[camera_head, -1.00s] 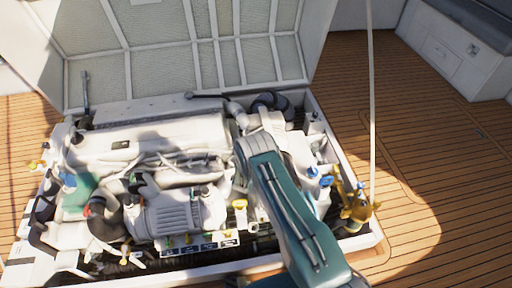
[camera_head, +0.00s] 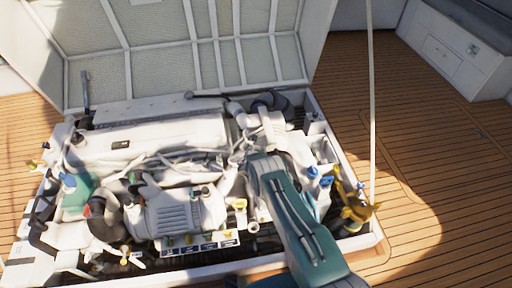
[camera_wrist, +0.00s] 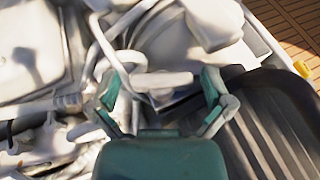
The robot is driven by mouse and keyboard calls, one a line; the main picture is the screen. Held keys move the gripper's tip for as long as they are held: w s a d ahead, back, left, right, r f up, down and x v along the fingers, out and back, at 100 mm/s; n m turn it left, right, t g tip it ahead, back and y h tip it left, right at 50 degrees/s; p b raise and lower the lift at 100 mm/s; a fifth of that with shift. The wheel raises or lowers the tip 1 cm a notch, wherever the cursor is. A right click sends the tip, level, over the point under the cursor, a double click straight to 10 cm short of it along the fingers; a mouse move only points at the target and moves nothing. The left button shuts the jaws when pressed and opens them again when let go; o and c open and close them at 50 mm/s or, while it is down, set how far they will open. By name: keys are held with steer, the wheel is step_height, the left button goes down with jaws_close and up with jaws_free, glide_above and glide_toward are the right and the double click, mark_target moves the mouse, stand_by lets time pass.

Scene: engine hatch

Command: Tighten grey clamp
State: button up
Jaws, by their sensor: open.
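My gripper (camera_wrist: 160,82) is open in the wrist view, with its green-padded fingers spread to either side. A pale grey bar-like part (camera_wrist: 162,80) lies between or just beyond the fingertips. It may be the grey clamp, but blur keeps me from being sure. I cannot tell whether the fingers touch it. In the head view my arm reaches over the right part of the engine (camera_head: 150,140), and the gripper's fingers cannot be made out there.
A black ribbed part (camera_wrist: 275,120) lies close to the right finger in the wrist view. Pale hoses and pipes crowd the left. In the head view, the raised hatch lid (camera_head: 215,45) stands behind the engine. A yellow fitting (camera_head: 355,208) and a thin pole (camera_head: 372,100) stand at right.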

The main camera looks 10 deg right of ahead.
steer(key=shift+c, duration=0.3)
steer(key=c, duration=0.9)
steer(key=shift+c, duration=0.2)
steer(key=shift+w+m+h, duration=0.1)
steer(key=shift+m+h, duration=0.3)
steer(key=shift+m+g+h, duration=0.7)
steer(key=shift+m+h, duration=0.4)
steer(key=o, duration=1)
